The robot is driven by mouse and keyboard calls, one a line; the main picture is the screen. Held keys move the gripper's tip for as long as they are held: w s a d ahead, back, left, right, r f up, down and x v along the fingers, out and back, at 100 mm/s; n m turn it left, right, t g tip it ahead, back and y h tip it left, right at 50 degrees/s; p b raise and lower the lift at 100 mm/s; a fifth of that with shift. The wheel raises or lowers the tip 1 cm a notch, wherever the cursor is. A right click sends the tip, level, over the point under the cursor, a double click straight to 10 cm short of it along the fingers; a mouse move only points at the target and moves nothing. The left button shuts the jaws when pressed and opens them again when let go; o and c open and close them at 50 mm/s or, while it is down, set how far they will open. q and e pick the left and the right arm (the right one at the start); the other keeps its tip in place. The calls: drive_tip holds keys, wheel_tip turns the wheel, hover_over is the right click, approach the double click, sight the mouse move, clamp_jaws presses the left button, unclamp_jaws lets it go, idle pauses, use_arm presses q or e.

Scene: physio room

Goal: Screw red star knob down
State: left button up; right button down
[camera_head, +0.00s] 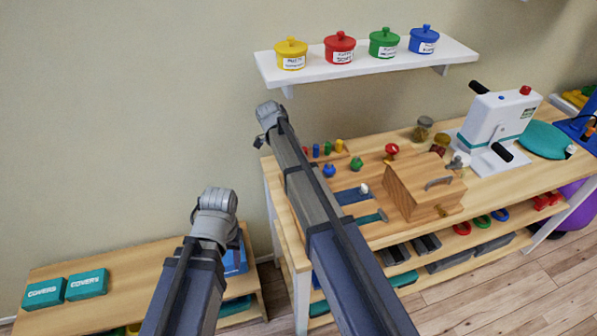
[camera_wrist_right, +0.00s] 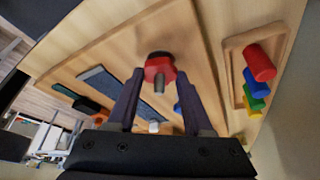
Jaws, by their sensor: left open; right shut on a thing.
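The red star knob (camera_wrist_right: 160,68) is between the two fingers of my right gripper (camera_wrist_right: 159,74) in the right wrist view. The fingers are shut on its sides. A short metal stud shows at the knob on the side facing the camera, and a dark part shows on its far side. I cannot tell how far the knob sits along the stud. In the head view my right arm covers this gripper and the knob. My left arm is at the lower left of the head view, over the low table's end, but its fingers do not show.
A blue knob (camera_head: 329,170), a green knob (camera_head: 357,163) and another red-topped piece (camera_head: 391,149) stand on the workbench. Coloured pegs (camera_wrist_right: 260,65) sit in a wooden tray nearby. A wooden box (camera_head: 412,190) and a white press (camera_head: 493,125) stand farther right. A shelf (camera_head: 365,63) hangs above.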

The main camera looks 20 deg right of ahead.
drive_tip(key=shift+w+d+m+g+y, duration=0.15)
drive_tip(key=shift+m+g+y, duration=0.15)
drive_tip(key=shift+m, duration=0.6)
drive_tip(key=shift+w+a+m+g+y, duration=0.1)
drive_tip(key=shift+m+g+y, duration=0.15)
drive_tip(key=shift+m, duration=0.65)
drive_tip(key=c, duration=0.7)
unclamp_jaws()
drive_tip(key=o, duration=0.4)
drive_tip(key=shift+s, duration=0.1)
drive_tip(key=shift+s, duration=0.1)
